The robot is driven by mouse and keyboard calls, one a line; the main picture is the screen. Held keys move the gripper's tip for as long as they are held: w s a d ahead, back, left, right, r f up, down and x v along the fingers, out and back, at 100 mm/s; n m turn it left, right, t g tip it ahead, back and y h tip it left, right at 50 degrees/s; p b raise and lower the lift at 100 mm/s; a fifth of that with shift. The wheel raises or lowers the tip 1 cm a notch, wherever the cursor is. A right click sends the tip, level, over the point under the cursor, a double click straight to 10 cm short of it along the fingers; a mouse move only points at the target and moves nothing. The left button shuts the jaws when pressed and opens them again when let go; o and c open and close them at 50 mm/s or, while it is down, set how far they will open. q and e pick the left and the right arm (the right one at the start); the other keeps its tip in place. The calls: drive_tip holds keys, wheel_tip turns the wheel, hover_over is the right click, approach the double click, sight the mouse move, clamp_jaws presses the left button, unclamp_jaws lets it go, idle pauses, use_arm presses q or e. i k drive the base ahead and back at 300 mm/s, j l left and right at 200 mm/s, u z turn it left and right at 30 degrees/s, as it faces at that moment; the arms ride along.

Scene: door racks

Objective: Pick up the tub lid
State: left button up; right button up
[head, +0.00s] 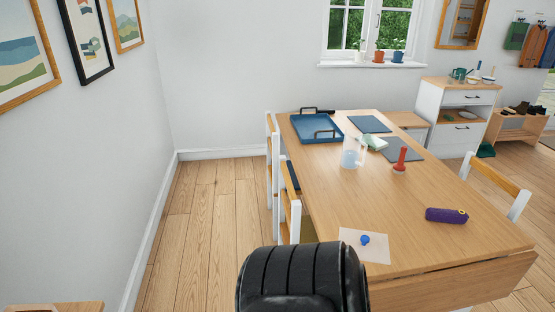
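I cannot say for sure which thing is the tub lid. A flat, pale, square piece (350,248) with a small blue knob (365,239) on it lies on the near left corner of the wooden table (440,215). A small pale green item (375,143) lies farther back on the table, and its shape is too small to tell. Neither of my grippers shows in the head view. A black rounded part, which looks like my own, fills the bottom middle, just left of the square piece in the picture.
A blue tray (317,128), a clear jug (352,152), a red upright object (401,160), grey mats (402,149) and a purple cylinder (446,215) are on the table. Chairs (290,205) stand along its left side, another (497,185) at right. Floor at left is clear.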

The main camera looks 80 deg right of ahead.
sight(369, 246)
drive_tip(key=z, duration=3.25)
drive_tip(key=u, duration=2.7)
drive_tip(key=k+l, duration=0.25)
drive_tip(key=l, duration=0.15)
drive_tip(key=k+l+z, duration=0.15)
drive_tip(key=l, duration=0.2)
drive_tip(key=k+l, duration=0.3)
drive_tip(key=k+l+z, duration=0.15)
drive_tip(key=l, duration=0.35)
